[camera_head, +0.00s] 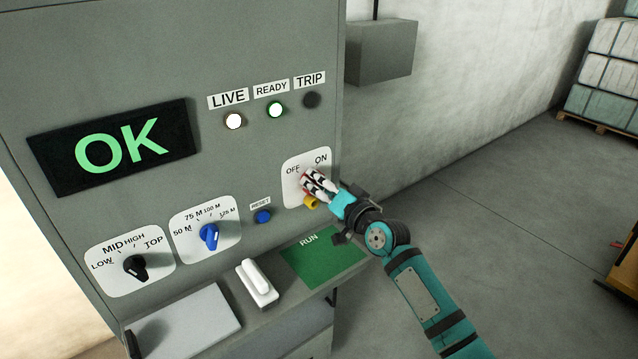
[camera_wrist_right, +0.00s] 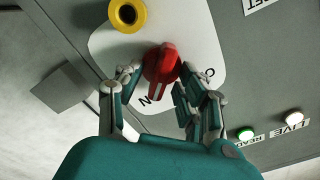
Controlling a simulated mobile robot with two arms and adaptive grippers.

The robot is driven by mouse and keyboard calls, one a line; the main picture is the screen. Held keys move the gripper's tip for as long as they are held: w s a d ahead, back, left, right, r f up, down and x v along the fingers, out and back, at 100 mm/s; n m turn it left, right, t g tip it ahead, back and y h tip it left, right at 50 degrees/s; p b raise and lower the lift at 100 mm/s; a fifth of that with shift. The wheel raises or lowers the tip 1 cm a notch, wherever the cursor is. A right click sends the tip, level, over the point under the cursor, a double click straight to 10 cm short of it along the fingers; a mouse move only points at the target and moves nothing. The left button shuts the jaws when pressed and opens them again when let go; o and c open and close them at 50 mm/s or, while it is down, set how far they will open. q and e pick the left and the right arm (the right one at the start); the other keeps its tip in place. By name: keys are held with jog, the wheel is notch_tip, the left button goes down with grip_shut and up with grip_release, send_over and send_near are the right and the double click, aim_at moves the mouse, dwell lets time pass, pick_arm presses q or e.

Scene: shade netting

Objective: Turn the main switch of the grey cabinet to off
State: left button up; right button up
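The grey cabinet (camera_head: 225,60) faces me. Its main switch has a white plate (camera_head: 290,180) marked OFF on the left and ON on the right. In the right wrist view, the switch's red handle (camera_wrist_right: 162,66) points toward the ON lettering. My right gripper (camera_head: 315,184) is at the switch and covers most of the handle in the head view. In the wrist view, its fingers (camera_wrist_right: 160,84) are spread, one on each side of the handle. Whether either finger touches it is unclear. My left gripper is not in view.
A yellow ring (camera_wrist_right: 127,14) sits beside the switch. The display (camera_head: 115,147) reads OK; the LIVE lamp (camera_head: 234,120) and READY lamp (camera_head: 275,109) are lit. A blue RESET button (camera_head: 263,216) and two selector knobs are left of the switch. A ledge with a green RUN card (camera_head: 325,256) lies below.

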grip_shut()
dwell(0.3)
jog(key=n+b, duration=0.3)
jog(key=n, duration=0.1)
jog(key=shift+f, duration=0.15)
jog(key=n+b, duration=0.2)
jog(key=n, duration=0.2)
jog(key=shift+s+a, duration=0.1)
jog(key=n+b, duration=0.1)
jog(key=n, duration=0.4)
jog(key=shift+a, duration=0.1)
jog(key=n, duration=0.4)
jog(key=shift+s+a+n, duration=0.1)
jog(key=shift+n, duration=0.3)
